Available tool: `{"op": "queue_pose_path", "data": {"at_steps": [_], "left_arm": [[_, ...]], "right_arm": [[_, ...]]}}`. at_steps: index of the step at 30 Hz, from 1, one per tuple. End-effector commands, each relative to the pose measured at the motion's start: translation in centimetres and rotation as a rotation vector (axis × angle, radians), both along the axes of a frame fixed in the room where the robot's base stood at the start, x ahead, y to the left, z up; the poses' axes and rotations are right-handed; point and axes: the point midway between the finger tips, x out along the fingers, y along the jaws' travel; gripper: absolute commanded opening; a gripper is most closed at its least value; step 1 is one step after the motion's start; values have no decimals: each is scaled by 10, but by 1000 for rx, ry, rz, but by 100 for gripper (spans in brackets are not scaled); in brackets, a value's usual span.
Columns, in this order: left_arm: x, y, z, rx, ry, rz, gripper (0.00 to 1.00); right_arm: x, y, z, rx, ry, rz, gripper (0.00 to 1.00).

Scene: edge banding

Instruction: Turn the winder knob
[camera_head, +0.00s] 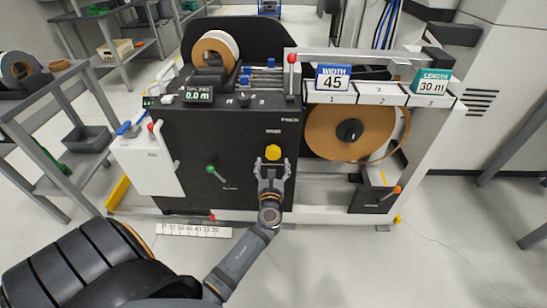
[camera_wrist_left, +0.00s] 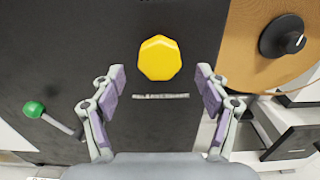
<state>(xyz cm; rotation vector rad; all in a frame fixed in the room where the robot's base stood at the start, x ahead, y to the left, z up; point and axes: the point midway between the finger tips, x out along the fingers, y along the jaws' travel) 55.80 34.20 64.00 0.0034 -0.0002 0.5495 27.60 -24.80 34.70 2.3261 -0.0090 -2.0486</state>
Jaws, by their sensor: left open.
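The yellow winder knob (camera_head: 273,152) sits on the black front panel of the machine. It also shows in the left wrist view (camera_wrist_left: 159,58), with a small label below it that I cannot read. My left gripper (camera_head: 272,167) is in front of the panel, just below the knob in the head view. In the left wrist view my left gripper (camera_wrist_left: 160,85) is open, its two fingers apart on either side below the knob. Nothing is between the fingers, and I cannot see contact with the knob. My right gripper is not in view.
A green-tipped lever (camera_head: 211,169) is left of the knob. A large brown roll (camera_head: 335,135) with a black hub is to the right. An orange-tipped lever (camera_head: 396,190) is lower right. A grey shelf rack (camera_head: 45,100) stands at the left.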

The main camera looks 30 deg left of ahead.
Motion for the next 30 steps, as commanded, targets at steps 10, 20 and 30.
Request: {"op": "queue_pose_path", "data": {"at_steps": [10, 20, 30], "left_arm": [[34, 21, -1, -1, 0, 0, 75], [34, 21, -1, -3, 1, 0, 62], [33, 21, -1, -3, 1, 0, 21]], "right_arm": [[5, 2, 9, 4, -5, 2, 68], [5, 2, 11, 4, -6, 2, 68], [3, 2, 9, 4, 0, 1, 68]]}}
